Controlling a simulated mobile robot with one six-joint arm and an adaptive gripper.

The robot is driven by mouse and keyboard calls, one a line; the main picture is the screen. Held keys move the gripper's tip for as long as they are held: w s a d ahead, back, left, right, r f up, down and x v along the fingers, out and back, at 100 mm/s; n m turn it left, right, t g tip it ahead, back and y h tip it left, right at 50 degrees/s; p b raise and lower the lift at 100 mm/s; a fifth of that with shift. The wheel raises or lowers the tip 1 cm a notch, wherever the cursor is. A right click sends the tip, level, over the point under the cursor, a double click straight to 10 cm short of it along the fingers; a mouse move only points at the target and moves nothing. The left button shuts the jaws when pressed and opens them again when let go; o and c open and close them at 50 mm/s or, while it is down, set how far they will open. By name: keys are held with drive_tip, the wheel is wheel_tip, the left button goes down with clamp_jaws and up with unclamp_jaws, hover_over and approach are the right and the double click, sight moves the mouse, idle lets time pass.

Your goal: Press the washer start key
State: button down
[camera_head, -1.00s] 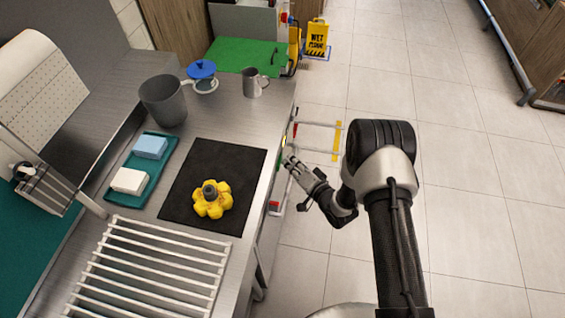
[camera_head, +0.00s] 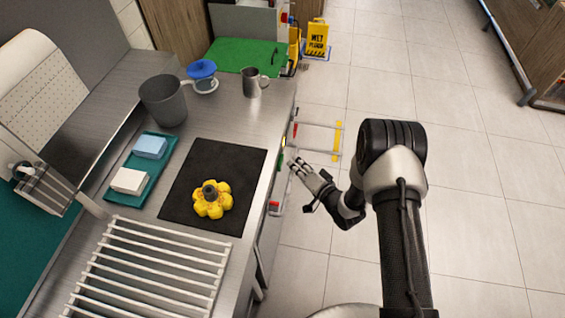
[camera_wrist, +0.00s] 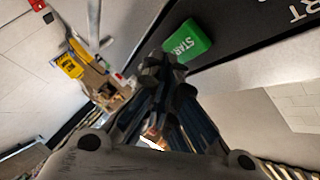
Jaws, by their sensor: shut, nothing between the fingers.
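The green start key (camera_wrist: 188,41), lettered "START", sticks out from a dark panel in the wrist view. It shows as a small green patch (camera_head: 281,161) on the counter's front face in the head view. My gripper (camera_head: 294,164) is shut and empty, just to the right of that front, with a small gap to the key. In the wrist view my gripper's fingertips (camera_wrist: 162,64) overlap the lower left edge of the key; whether they touch cannot be told there.
A steel counter (camera_head: 225,118) holds a black mat (camera_head: 240,165) with a yellow flower-shaped knob (camera_head: 213,203), a teal tray (camera_head: 157,178), a grey bin (camera_head: 163,102) and a metal pitcher (camera_head: 251,83). A rail with a yellow end (camera_head: 337,142) juts out beyond my gripper.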

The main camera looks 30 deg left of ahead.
drive_tip(key=d, duration=0.2)
drive_tip(key=w+d, duration=0.1)
drive_tip(key=d, duration=0.2)
drive_tip(key=shift+w, duration=0.1)
idle(0.8)
